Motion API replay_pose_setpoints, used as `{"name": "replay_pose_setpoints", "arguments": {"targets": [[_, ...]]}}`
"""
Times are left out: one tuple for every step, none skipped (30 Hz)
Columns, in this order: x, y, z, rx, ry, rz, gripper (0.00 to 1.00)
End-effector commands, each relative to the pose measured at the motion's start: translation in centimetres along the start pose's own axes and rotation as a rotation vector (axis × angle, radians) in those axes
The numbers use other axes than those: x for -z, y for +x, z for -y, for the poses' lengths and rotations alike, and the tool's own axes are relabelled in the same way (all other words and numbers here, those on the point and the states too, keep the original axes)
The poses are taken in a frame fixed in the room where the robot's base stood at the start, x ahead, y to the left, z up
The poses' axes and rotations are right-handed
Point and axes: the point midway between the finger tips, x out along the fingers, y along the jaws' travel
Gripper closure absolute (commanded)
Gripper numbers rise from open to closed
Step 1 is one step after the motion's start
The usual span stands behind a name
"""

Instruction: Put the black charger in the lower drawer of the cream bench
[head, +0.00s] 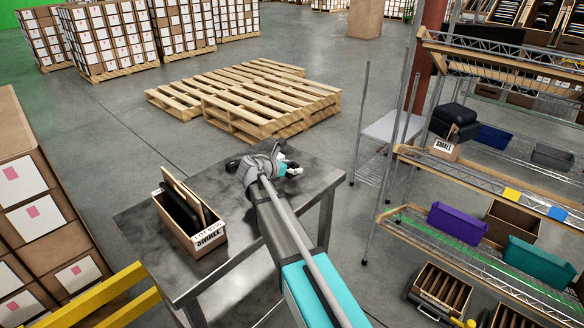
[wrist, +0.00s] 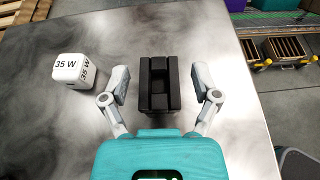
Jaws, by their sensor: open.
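A black blocky object (wrist: 158,62), which looks like the black charger, lies on the dark metal table (wrist: 75,130) in the wrist view. My gripper (wrist: 164,82) is open, with one finger on each side of it and a visible gap on both sides. In the head view my gripper (head: 288,169) is low over the right part of the table, and I cannot make out the black object there. A white cube marked 35 W (wrist: 68,70) stands left of the left finger. No cream bench or drawer can be identified.
An open carton labelled SMALL (head: 208,237) with flat dark items stands on the table's left part. Wooden pallets (head: 250,98) lie behind. A wire shelf with bins (head: 458,222) is at right, stacked cartons (head: 35,215) at left, and a yellow rail (head: 110,290) at front left.

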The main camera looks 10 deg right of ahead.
Motion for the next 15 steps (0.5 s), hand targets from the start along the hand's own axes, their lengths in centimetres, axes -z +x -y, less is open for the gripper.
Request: {"name": "replay_pose_setpoints", "arguments": {"targets": [[-0.1,-0.5,0.0,-0.002,-0.001,0.0,0.21],[-0.1,-0.8,0.0,-0.002,-0.001,0.0,0.21],[-0.2,-1.2,0.0,-0.002,-0.001,0.0,0.21],[-0.2,-1.6,0.0,-0.002,-0.001,0.0,0.21],[-0.2,-1.9,0.1,-0.002,-0.001,0.0,0.21],[-0.2,-2.5,0.1,-0.002,-0.001,0.0,0.21],[-0.3,-3.0,0.1,-0.002,-0.001,0.0,0.21],[-0.3,-3.4,0.1,-0.002,-0.001,0.0,0.21],[-0.4,-4.1,0.2,-0.002,-0.001,0.001,0.21],[-0.5,-4.6,0.2,-0.003,-0.001,0.001,0.21],[-0.5,-5.1,0.3,-0.002,-0.001,0.001,0.21],[-0.5,-5.8,0.3,-0.002,-0.001,0.0,0.21],[-0.5,-6.3,0.2,-0.003,-0.001,0.0,0.21],[-0.5,-6.8,0.2,-0.003,-0.001,0.0,0.21],[-0.5,-7.5,0.2,-0.003,-0.002,0.0,0.21]]}}
